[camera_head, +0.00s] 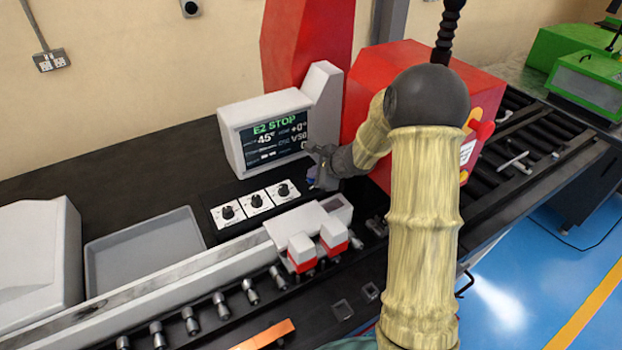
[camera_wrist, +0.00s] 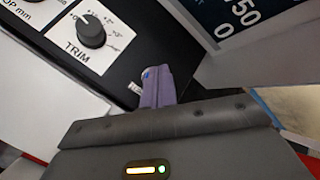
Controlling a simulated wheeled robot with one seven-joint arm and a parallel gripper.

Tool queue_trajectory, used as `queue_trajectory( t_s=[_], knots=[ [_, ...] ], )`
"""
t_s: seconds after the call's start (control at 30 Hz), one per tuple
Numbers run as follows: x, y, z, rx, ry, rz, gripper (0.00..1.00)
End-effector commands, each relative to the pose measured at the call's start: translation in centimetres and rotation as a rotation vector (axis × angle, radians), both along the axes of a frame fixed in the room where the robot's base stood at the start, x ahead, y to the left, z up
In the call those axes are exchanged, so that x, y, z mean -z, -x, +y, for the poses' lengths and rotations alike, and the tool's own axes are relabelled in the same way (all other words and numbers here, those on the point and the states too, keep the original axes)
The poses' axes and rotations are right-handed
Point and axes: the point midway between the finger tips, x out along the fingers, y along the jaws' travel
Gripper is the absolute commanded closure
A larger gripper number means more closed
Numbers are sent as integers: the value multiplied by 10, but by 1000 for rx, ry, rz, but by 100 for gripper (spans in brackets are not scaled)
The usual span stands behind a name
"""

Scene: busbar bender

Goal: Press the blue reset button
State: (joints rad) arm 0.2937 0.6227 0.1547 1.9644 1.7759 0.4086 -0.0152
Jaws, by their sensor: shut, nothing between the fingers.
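My gripper (camera_wrist: 155,78) is shut and empty. Its purple fingers point at the black control panel (camera_wrist: 100,85), right of the TRIM knob (camera_wrist: 92,35), and cover part of a small white label there. A small blue patch, likely the blue reset button (camera_wrist: 147,73), shows at the fingertips. Most of it is hidden, and I cannot tell whether they touch. In the head view my gripper (camera_head: 315,181) is low over the right end of the panel (camera_head: 210,200), below the screen.
The display (camera_head: 268,135) reads "E2 STOP" and stands just behind my gripper. Several knobs (camera_head: 256,201) lie to its left. A white carriage with red-and-white blocks (camera_head: 302,250) is in front. A red machine housing (camera_head: 385,75) is right. A grey tray (camera_head: 145,250) lies left.

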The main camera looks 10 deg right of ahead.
Motion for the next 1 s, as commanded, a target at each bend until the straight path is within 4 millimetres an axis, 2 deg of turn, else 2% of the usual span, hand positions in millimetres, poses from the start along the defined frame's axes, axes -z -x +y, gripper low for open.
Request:
queue_trajectory(
  t_s=[0.73,1.0],
  knots=[
    [4,0,0,0,1,1,100],
    [-8,0,0,1,1,0,100]
  ],
)
